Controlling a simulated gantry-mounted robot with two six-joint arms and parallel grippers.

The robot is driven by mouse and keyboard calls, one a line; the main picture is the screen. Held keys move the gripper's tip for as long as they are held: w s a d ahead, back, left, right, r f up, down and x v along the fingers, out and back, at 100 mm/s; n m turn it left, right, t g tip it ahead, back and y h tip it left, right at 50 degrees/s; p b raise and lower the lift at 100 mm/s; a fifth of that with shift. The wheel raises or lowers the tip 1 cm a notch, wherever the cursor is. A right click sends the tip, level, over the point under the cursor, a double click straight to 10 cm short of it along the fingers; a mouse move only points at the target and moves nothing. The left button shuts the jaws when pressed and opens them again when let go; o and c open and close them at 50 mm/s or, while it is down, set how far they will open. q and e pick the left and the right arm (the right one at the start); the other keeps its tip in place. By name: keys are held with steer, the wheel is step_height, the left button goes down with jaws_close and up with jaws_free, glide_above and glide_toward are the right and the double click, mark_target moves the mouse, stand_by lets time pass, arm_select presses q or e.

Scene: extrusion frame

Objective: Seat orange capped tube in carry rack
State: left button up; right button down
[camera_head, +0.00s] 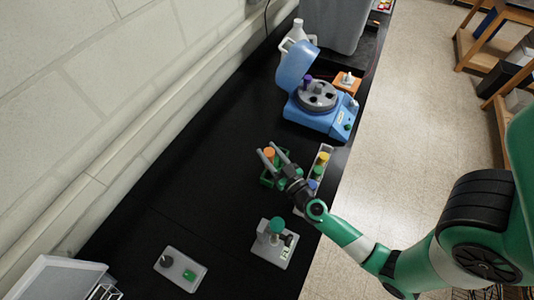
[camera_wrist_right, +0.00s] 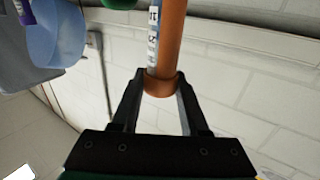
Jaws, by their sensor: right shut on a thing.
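The orange capped tube shows its orange cap (camera_head: 269,153) between the fingers of my right gripper (camera_head: 268,150) in the head view. In the right wrist view the tube (camera_wrist_right: 168,35), with a white printed label, stands between the jaws of my right gripper (camera_wrist_right: 158,82), which is shut on it. A green rack (camera_head: 266,182) shows just below the gripper, partly hidden by the fingers. I cannot tell whether the tube touches it. A light grey rack (camera_head: 326,150) with yellow, green and blue caps stands to the right, partly behind my arm. My left gripper is not in view.
A blue centrifuge (camera_head: 328,121) with its lid raised stands behind, beside an orange block (camera_head: 346,82) and a white bottle (camera_head: 296,34). A grey device (camera_head: 272,253) and a small plate (camera_head: 178,270) lie in front. The black bench (camera_head: 205,165) is clear on the left.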

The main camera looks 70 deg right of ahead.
steer(key=shift+r, duration=0.1)
step_height(320, 180, down, 6)
steer(key=b, duration=0.5)
steer(key=shift+a, duration=0.1)
steer(key=shift+p, duration=0.55)
stand_by(1.2)
stand_by(0.4)
steer(key=shift+f+b, duration=0.5)
steer(key=shift+f+b, duration=0.55)
steer(key=shift+f, duration=0.05)
steer(key=shift+r, duration=0.2)
